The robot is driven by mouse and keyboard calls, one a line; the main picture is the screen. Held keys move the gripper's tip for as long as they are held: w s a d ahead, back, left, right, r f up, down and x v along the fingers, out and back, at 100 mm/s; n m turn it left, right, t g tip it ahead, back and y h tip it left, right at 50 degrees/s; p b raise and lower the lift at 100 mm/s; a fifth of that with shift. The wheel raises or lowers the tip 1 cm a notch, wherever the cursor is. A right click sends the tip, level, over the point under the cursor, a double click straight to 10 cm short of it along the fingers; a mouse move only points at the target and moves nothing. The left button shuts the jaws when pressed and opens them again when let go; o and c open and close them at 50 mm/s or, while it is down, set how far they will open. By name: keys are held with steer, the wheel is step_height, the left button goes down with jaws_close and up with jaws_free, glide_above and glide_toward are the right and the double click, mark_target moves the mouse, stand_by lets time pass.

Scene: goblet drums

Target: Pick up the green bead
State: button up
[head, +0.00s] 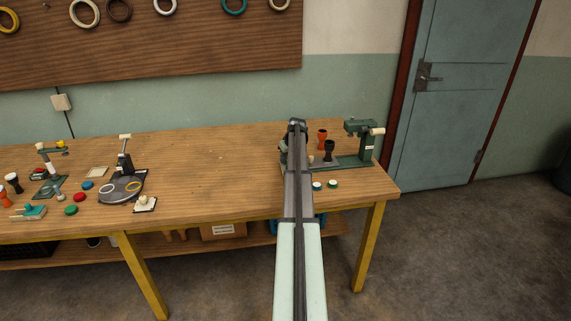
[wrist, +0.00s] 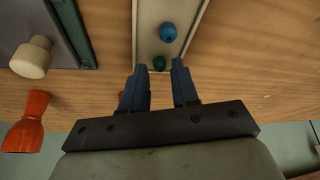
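The green bead (wrist: 159,63) is small, dark green and round. In the wrist view it lies in a narrow pale tray (wrist: 147,22), near the tray's end closest to my gripper. A blue bead (wrist: 168,32) lies a little farther along the same tray. My gripper (wrist: 157,72) is open, with its two blue fingers apart and nothing held between them. The green bead appears just beyond the fingertips, between their lines; the height gap is hard to tell. In the head view my arm hides the gripper, the tray and the beads.
A green press-like stand (head: 361,147) with a pale knob (wrist: 32,57) and an orange-red goblet drum (wrist: 28,121) are beside the tray. A black goblet drum (head: 329,150) stands near them.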

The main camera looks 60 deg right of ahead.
steer(key=shift+w+d+f, duration=0.1)
steer(key=shift+w+f, duration=0.1)
steer(key=shift+f, duration=0.25)
jaws_close()
